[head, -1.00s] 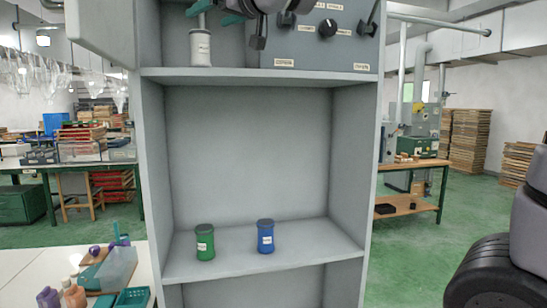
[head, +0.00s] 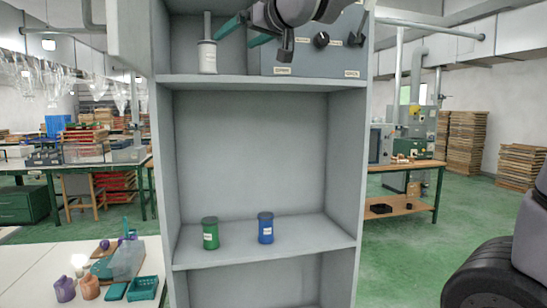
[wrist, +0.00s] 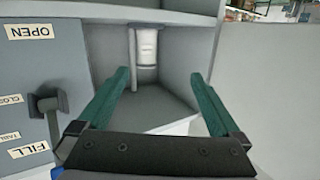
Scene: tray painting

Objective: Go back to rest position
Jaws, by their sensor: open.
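My gripper (wrist: 160,102) is open and empty, its two green fingers spread apart in the wrist view. In the head view my gripper (head: 246,33) is at the upper shelf, in front of the grey control box. A white canister (head: 207,58) stands on the upper shelf just left of the fingers. In the wrist view the white canister (wrist: 147,46) stands beyond the fingertips, apart from them, in the back of the compartment.
The grey cabinet (head: 163,170) holds a green jar (head: 210,234) and a blue jar (head: 265,228) on its middle shelf. The control box (head: 290,69) has knobs and labels. A white table (head: 35,260) at lower left carries bottles and a teal basket (head: 143,288). Green floor lies open at right.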

